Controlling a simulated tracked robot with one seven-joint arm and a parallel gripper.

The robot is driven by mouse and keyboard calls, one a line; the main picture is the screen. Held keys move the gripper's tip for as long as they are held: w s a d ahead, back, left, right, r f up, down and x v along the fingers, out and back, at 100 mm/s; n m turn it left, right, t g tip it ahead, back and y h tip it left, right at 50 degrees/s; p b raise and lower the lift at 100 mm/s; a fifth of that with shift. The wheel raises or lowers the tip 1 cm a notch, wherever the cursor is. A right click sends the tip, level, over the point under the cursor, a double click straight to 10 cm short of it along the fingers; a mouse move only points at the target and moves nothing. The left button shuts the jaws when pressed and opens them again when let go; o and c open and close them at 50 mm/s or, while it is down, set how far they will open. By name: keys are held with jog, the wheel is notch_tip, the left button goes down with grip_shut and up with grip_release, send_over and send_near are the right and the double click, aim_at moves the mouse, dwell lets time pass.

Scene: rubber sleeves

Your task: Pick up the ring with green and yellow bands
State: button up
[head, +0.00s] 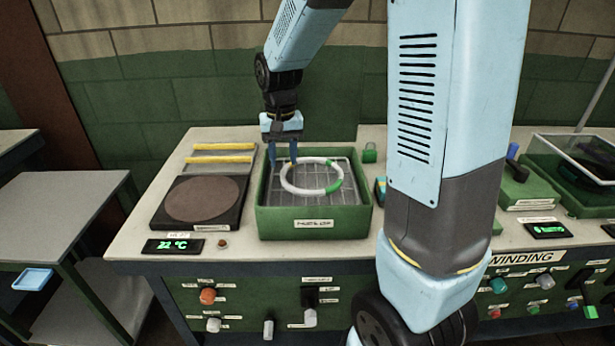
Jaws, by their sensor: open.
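A pale ring (287,184) with green bands lies in a green tray (313,221) with a wire rack (345,172) inside. I cannot make out yellow bands on it at this size. My gripper (283,164) points down at the tray's back left, with its two blue fingers apart. The fingertips are close to the ring's back left edge in the picture. I cannot tell whether they touch it or stand above it. Nothing shows held between the fingers.
A square plate with a brown disc (202,199) lies left of the tray, with yellow-topped bars (220,159) behind it. A temperature display (172,246) is at the front left. My arm hides the bench right of the tray. A clear-lidded box (580,165) stands far right.

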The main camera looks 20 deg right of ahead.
aim_at(282, 175)
jog(key=f, duration=0.5)
jog(key=shift+w+a, duration=0.15)
jog(key=shift+a, duration=0.05)
jog(key=shift+r, duration=0.1)
grip_shut()
